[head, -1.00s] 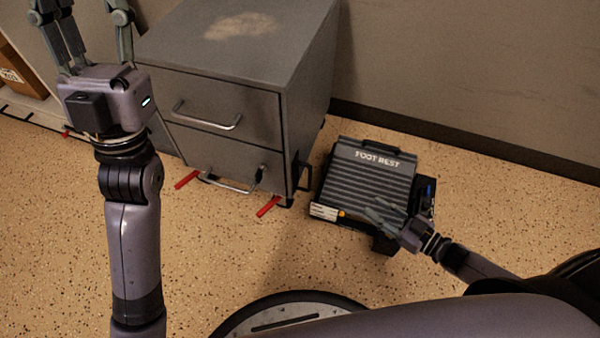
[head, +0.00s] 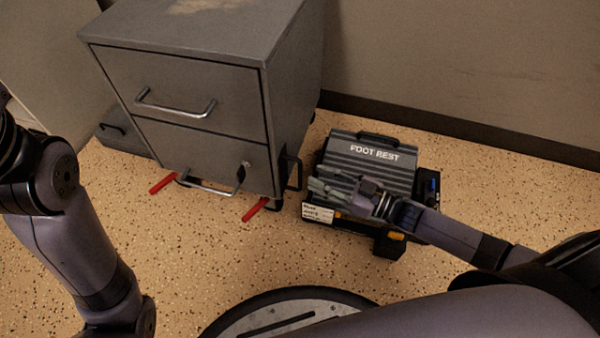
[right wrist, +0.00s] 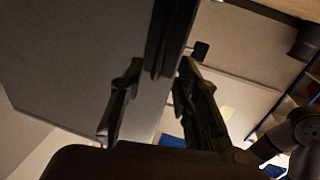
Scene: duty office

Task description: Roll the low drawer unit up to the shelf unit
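The low drawer unit (head: 195,95) is a grey two-drawer cabinet at upper left centre in the head view. It has a bar handle (head: 175,107) on its upper drawer, a dark side handle (head: 292,173) and two red levers (head: 255,209) at its foot. My right gripper (head: 322,188) is just right of the side handle, over the foot rest. In the right wrist view its fingers (right wrist: 161,65) are apart, with a dark bar close by; I cannot tell whether they touch it. My left arm shows at left, its gripper outside the frame. I cannot identify the shelf unit.
A ribbed foot rest (head: 370,157) lies on a black tray-like base by the wall, right of the drawer unit. A pale grey panel (head: 50,60) stands at upper left. Speckled floor (head: 150,235) is clear in front of the drawer unit.

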